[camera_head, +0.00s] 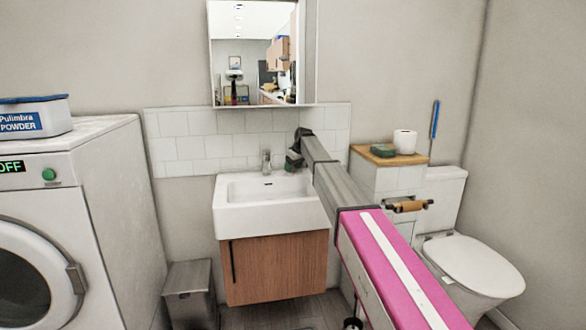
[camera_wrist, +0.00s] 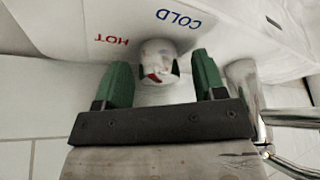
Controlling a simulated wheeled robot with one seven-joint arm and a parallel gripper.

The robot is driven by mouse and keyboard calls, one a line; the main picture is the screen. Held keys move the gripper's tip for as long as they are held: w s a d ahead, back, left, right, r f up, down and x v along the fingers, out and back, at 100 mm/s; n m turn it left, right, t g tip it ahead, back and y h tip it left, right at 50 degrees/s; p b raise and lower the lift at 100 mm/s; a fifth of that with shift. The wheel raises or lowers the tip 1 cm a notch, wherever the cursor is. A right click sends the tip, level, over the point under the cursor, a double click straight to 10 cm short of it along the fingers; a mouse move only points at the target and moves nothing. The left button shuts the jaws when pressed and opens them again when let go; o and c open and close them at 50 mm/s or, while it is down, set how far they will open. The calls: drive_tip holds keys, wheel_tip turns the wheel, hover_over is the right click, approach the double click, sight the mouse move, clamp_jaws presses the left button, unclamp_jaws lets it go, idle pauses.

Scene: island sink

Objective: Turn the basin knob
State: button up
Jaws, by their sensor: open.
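The basin (camera_head: 268,218) is a white sink on a wooden cabinet against the back wall. Its faucet (camera_head: 266,158) stands at the basin's rear. In the wrist view, the basin knob (camera_wrist: 157,58) is a round silver piece with a red mark, near the words HOT and COLD. My gripper (camera_wrist: 160,80) is open, with one green finger on each side of the knob and small gaps between. In the head view, my gripper (camera_head: 294,160) is at the basin's back right, just right of the faucet. The knob cannot be made out there.
A washing machine (camera_head: 90,190) stands at left with a powder box (camera_head: 35,118) on top. A metal bin (camera_head: 189,290) is beside the cabinet (camera_head: 275,268). A toilet (camera_head: 475,262) is at right. A tiled backsplash (camera_head: 190,140) and mirror (camera_head: 253,50) are behind the basin.

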drive_tip(key=v, duration=1)
drive_tip(key=shift+d+r, duration=0.15)
drive_tip(key=shift+r, duration=0.05)
drive_tip(key=shift+s, duration=0.1)
